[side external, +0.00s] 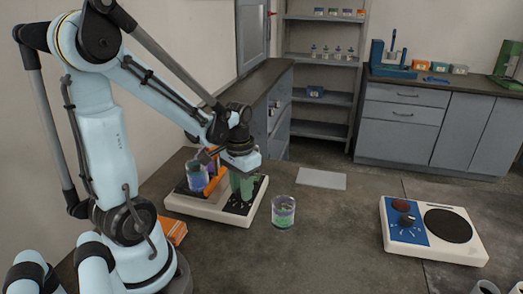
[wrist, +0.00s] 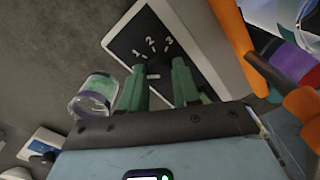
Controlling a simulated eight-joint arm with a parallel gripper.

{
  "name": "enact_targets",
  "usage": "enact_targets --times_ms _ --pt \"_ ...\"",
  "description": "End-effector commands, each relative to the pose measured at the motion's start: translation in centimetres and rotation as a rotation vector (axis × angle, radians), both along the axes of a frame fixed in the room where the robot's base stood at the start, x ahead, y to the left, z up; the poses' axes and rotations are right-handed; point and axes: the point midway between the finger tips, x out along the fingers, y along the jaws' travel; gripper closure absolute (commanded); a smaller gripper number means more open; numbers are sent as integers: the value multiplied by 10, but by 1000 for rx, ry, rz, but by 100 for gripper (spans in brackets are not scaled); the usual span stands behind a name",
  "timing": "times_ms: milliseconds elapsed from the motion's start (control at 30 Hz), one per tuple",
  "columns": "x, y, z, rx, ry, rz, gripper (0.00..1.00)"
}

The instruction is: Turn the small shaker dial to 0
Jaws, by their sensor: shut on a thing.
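The sieve shaker (side external: 216,211) stands on the bench below my arm, with a pale base. Its black dial panel (wrist: 136,42) shows the white numbers 1, 2 and 3 with tick marks in the wrist view. My gripper (side external: 243,186) points down over this panel. In the wrist view its green fingers (wrist: 159,72) straddle the small dark dial (wrist: 153,76) and are shut on it. The dial is mostly hidden between the fingers, so its pointer and the 0 mark cannot be made out.
A clear jar (side external: 283,213) with green contents stands just right of the shaker. An orange clamp (side external: 213,180) and a jar with blue-purple contents (side external: 197,178) sit on the shaker beside my gripper. A hotplate (side external: 470,252) is at the far right.

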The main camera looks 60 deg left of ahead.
Motion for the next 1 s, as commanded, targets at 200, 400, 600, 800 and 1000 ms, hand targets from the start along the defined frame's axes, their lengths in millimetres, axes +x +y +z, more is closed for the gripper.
enact_targets --times_ms 200,400,600,800,1000 --pt "0 0 0 0 0 97 99" --pt "0 0 0 0 0 137 99" --pt "0 0 0 -1 0 146 99" --pt "0 0 0 -1 0 146 99" --pt "0 0 0 0 0 145 43"
